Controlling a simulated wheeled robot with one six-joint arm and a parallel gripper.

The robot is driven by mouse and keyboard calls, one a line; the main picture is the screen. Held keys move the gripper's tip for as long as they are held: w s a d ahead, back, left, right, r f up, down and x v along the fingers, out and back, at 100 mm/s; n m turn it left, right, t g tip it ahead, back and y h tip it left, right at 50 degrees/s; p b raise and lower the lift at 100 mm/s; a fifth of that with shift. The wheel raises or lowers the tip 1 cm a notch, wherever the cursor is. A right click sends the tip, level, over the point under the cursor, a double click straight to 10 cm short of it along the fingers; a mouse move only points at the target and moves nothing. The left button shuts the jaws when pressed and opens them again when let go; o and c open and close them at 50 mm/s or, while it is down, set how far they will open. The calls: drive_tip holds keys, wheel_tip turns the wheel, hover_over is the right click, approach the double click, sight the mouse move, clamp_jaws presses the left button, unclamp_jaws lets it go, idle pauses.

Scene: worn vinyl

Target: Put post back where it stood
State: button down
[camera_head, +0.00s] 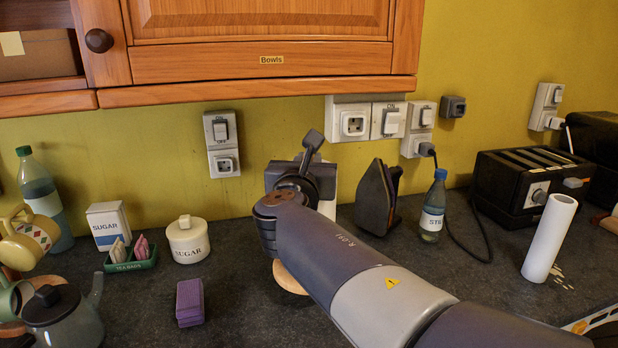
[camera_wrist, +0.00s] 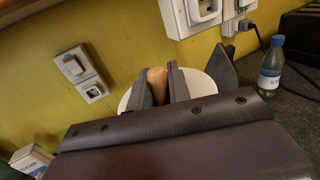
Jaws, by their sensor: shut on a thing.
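My gripper (camera_head: 318,178) is over the middle of the worktop, mostly hidden behind my own arm in the head view. In the wrist view my gripper (camera_wrist: 160,84) is shut on the rounded wooden top of the post (camera_wrist: 157,82). A white, roll-like thing (camera_wrist: 197,84) shows around and behind the fingers. In the head view a white edge (camera_head: 328,206) shows beside my gripper, and a round wooden base (camera_head: 287,279) shows below my arm. The arm hides the middle of the post. I cannot tell whether the base touches the worktop.
A dark wedge-shaped thing (camera_head: 377,198) and a blue-capped bottle (camera_head: 432,208) stand close to the right. A white roll (camera_head: 549,238) and toaster (camera_head: 530,183) are farther right. Left are a sugar jar (camera_head: 187,240), purple block (camera_head: 190,303) and tea-bag tray (camera_head: 130,262). Sockets line the wall.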

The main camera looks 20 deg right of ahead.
drive_tip(key=w+p, duration=0.2)
drive_tip(key=w, duration=1.2)
wheel_tip(320, 180, down, 6)
drive_tip(key=b, duration=0.1)
drive_tip(key=shift+w+f, duration=0.25)
drive_tip(key=shift+f+b, duration=0.15)
drive_tip(key=shift+b, duration=0.2)
drive_tip(key=c, duration=1.7)
unclamp_jaws()
drive_tip(key=shift+f, duration=0.25)
drive_tip(key=shift+c, duration=0.2)
drive_tip(key=o, duration=0.4)
drive_tip(key=shift+r, duration=0.1)
